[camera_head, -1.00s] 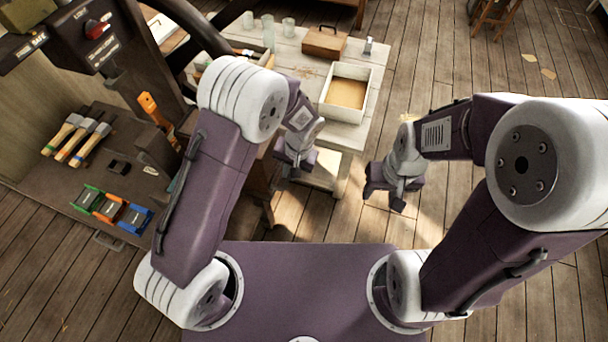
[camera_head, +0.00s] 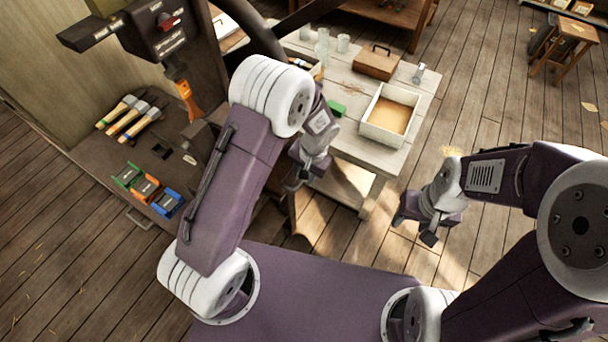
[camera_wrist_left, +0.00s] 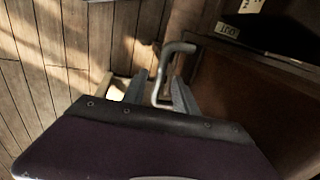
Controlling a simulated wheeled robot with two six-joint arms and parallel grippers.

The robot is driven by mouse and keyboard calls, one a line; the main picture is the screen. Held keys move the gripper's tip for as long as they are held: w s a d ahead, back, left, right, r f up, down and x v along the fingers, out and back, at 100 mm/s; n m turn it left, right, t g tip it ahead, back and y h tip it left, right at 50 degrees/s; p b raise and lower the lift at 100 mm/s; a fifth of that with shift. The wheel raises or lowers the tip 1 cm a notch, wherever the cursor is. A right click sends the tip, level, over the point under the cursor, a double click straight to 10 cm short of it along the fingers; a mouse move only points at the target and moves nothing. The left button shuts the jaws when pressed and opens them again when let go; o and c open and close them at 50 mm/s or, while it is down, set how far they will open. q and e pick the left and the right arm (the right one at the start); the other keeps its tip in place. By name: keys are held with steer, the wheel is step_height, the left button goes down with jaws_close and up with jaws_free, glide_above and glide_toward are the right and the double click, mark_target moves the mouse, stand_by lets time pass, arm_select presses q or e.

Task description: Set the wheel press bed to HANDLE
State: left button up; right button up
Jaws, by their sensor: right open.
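The dark press (camera_head: 160,28) stands at the upper left, with a red knob and white lettering on its head. A dark curved rim, seemingly the handwheel (camera_head: 262,36), shows partly behind my left arm. My left gripper (camera_head: 298,180) is in front of the press, low beside the wooden table. In the left wrist view its fingers (camera_wrist_left: 160,95) are apart, with a bent grey metal handle (camera_wrist_left: 166,66) rising between them; I cannot tell whether they touch it. The press bed is not clearly seen. My right gripper (camera_head: 416,228) is open and empty over the floor.
The pale table (camera_head: 350,68) carries a brown box (camera_head: 376,62), an open tray (camera_head: 366,128) and glasses.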

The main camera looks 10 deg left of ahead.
arm_select(q)
step_height(320, 180, up, 9)
steer(key=d, duration=0.1)
steer(key=shift+s+d, duration=0.3)
steer(key=shift+f, duration=0.1)
stand_by(0.4)
